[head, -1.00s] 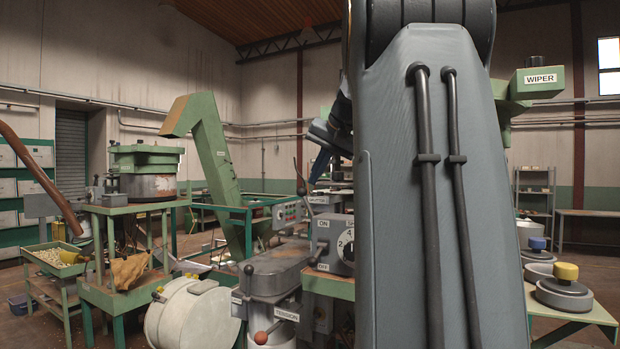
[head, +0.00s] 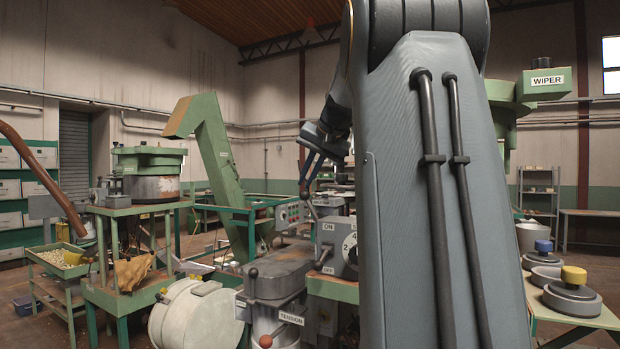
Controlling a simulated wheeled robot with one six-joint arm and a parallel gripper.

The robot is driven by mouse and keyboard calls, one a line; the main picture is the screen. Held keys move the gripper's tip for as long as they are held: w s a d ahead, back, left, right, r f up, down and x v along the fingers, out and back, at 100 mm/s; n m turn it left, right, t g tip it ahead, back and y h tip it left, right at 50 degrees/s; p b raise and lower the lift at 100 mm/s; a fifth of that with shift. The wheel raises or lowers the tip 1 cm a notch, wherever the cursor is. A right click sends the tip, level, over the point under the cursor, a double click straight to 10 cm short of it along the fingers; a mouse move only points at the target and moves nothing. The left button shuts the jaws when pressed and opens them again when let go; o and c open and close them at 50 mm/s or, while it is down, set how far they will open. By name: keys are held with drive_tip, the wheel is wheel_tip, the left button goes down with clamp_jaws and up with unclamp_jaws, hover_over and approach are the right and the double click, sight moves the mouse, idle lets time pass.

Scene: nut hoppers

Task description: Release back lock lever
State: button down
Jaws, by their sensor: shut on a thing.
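A thin dark lever (head: 312,208) stands behind the grey machine housing with the ON/OFF dial (head: 338,248). My gripper (head: 304,186) comes down from the upper right, partly behind my large grey arm link. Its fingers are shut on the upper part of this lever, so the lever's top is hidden. No label shows on the lever, so I cannot tell for sure that it is the back lock lever.
A green conveyor (head: 212,165) rises behind. My arm hides the middle right.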

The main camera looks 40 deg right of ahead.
drive_tip(key=shift+w+a+f, duration=0.1)
drive_tip(key=shift+a+f, duration=0.1)
drive_tip(key=shift+f, duration=0.25)
wheel_tip(320, 180, up, 13)
drive_tip(key=a, duration=0.2)
drive_tip(key=shift+f+p, duration=0.2)
drive_tip(key=shift+p, duration=0.25)
